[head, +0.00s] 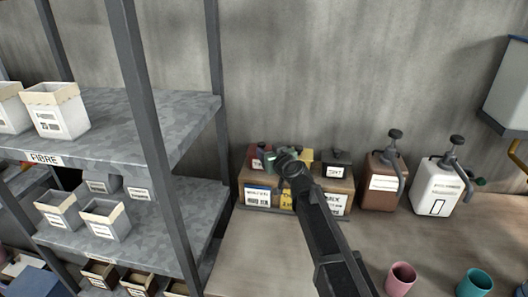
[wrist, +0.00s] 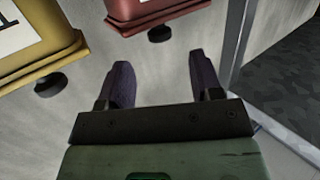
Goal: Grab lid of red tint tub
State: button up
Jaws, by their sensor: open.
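The red tint tub (head: 256,153) stands at the left end of a row of tubs by the back wall, partly hidden by my gripper. In the wrist view, which looks upside down, its red lid (wrist: 160,18) is at the top, with a dark round knob (wrist: 160,34) on it. My gripper (head: 283,157) is just right of the red tub in the head view. In the wrist view my gripper (wrist: 162,72) has its two purple fingers apart, with nothing between them. The knob lies beyond the fingertips, apart from them.
A yellow tub (wrist: 30,45) with its own knob is beside the red one. A black tub (head: 336,161) and brown (head: 382,185) and white (head: 436,188) pump dispensers stand to the right. Pink (head: 401,279) and teal (head: 474,283) cups are in front. A shelf unit (head: 150,125) is left.

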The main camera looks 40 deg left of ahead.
aim_at(263, 145)
jog(key=x, duration=0.7)
jog(key=shift+w+a+b, duration=0.15)
jog(key=shift+a+b, duration=0.15)
jog(key=shift+b, duration=0.1)
jog(key=shift+d, duration=0.1)
jog(key=c, duration=1)
